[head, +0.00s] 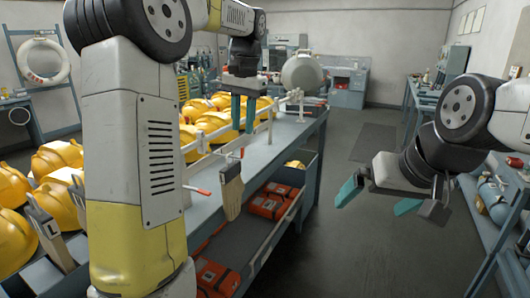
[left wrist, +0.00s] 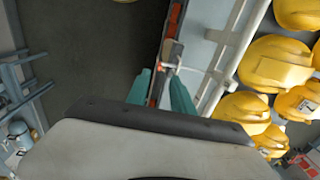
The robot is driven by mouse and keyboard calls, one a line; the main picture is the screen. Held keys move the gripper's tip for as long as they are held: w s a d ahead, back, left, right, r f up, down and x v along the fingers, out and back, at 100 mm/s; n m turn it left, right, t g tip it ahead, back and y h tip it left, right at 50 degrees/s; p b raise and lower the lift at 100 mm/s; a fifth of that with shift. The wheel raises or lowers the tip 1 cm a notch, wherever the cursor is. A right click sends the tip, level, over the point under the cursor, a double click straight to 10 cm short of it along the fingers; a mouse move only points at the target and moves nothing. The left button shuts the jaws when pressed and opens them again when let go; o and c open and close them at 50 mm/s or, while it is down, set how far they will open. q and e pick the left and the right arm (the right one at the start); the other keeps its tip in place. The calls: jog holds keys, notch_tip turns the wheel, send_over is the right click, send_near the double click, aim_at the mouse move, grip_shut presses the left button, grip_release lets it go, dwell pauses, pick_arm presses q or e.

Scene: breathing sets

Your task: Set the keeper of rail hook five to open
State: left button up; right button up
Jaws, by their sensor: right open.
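A white rail (head: 215,152) runs along the edge of the long bench, with hooks on it. One hook with a red-tipped lever (head: 197,190) is near my left arm; a smaller red tip (head: 242,152) shows farther along. No hook numbers are readable, so I cannot tell which is hook five or how its keeper stands. My left gripper (head: 243,112) points down above the rail, fingers apart. In the left wrist view a pale hook (left wrist: 178,68) and a tan piece (left wrist: 172,52) lie beyond its fingertips. My right gripper (head: 378,198) is open and empty, away from the bench.
Yellow helmets (head: 210,122) crowd the bench behind the rail. Orange cases (head: 268,205) lie on the shelf below. A side bench (head: 495,200) stands at the right; the floor (head: 350,245) between is clear.

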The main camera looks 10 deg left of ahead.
aim_at(242, 153)
pick_arm(q)
jog(key=f, duration=0.7)
jog(key=shift+w+a+f, duration=0.2)
jog(key=shift+a+f, duration=0.05)
jog(key=shift+f, duration=0.15)
grip_shut()
